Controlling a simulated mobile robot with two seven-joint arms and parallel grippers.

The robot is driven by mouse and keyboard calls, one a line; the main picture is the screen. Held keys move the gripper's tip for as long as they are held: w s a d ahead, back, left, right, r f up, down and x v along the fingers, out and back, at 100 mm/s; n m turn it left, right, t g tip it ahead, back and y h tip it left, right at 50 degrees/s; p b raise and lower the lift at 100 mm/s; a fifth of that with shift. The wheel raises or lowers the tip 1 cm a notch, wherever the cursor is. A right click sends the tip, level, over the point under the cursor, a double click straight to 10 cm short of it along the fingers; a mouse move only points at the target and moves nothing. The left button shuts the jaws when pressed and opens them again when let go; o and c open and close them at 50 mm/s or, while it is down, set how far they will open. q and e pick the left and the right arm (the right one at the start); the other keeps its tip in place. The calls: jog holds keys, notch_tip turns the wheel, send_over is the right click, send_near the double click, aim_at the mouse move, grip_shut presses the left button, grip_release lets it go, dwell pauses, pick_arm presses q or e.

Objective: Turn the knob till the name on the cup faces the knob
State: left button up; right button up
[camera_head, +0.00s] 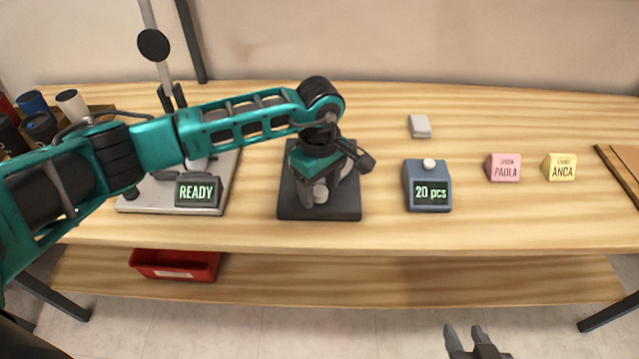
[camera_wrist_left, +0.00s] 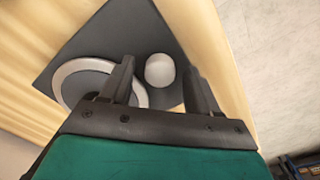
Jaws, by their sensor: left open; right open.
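A dark square plate (camera_head: 290,208) lies near the table's front edge. It carries a pale round knob (camera_head: 320,193), which also shows in the left wrist view (camera_wrist_left: 160,70). Beside the knob is a pale ring with a darker middle (camera_wrist_left: 70,72); I cannot tell if it is a turntable or a cup's rim. No name on a cup is readable there. My left gripper (camera_head: 318,190) is open, pointing down over the plate, with the knob between its fingers in the left wrist view; contact cannot be told. My right gripper (camera_head: 477,338) is open and empty, low in front of the table.
A stand with a READY display (camera_head: 197,192) is left of the plate. Several cups (camera_head: 72,104) stand at the far left. A 20 pcs box (camera_head: 428,187), pink PAOLA block (camera_head: 503,168) and yellow ANCA block (camera_head: 559,168) stand right. A red bin (camera_head: 175,265) is below.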

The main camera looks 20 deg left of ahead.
pick_arm(q)
jog(key=shift+c, duration=0.4)
jog(key=c, duration=1)
jog(key=shift+o, duration=0.2)
jog(key=shift+n, duration=0.4)
jog(key=n+b, duration=0.1)
jog(key=n, duration=0.2)
jog(key=n+b, duration=0.1)
jog(key=n, duration=0.2)
jog(key=shift+n, duration=0.3)
jog(key=n, duration=0.3)
jog(key=shift+b, duration=0.35)
jog(key=shift+n, duration=2.1)
